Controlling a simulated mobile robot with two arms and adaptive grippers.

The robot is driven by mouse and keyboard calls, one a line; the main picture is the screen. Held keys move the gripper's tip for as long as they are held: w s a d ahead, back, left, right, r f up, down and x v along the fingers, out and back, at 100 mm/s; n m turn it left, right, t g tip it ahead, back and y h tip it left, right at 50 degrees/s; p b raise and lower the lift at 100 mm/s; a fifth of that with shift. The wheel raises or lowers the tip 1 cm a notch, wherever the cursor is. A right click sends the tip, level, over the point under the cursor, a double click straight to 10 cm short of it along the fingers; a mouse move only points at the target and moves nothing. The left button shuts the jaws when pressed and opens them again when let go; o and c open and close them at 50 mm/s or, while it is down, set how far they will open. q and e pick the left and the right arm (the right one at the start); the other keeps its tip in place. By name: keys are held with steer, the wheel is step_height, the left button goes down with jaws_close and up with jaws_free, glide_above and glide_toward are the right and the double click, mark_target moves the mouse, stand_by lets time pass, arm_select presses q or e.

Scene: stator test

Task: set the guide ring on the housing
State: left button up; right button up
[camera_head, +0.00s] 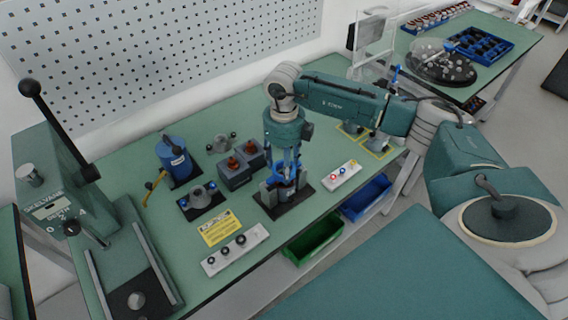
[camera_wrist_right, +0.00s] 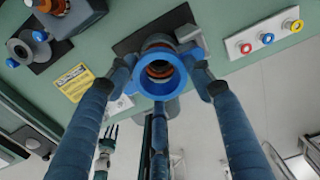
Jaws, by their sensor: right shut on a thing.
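My right gripper (camera_head: 284,172) comes down from above at the front middle of the bench. Its fingers are closed around the blue guide ring (camera_wrist_right: 178,79), which has a small tab at its lower left. In the wrist view the ring lies over the housing, and copper-coloured windings (camera_wrist_right: 158,70) show through its hole. The grey housing (camera_head: 267,196) stands on a black base plate (camera_head: 285,209), partly hidden by the fingers and ring. I cannot tell whether the ring touches the housing's top.
Two dark blocks with copper-red tops (camera_head: 234,165) stand to the left, close by. A white strip with coloured rings (camera_head: 343,174) lies to the right, and another with black rings (camera_head: 236,247) at the front. Green (camera_head: 314,240) and blue bins (camera_head: 366,198) sit below the front edge. A press (camera_head: 115,245) stands left.

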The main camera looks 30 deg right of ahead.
steer(key=shift+f, duration=0.1)
steer(key=shift+f+b, duration=0.85)
steer(key=shift+f, duration=0.1)
steer(key=shift+f+b, duration=0.55)
steer(key=o, duration=1.1)
step_height(320, 180, up, 12)
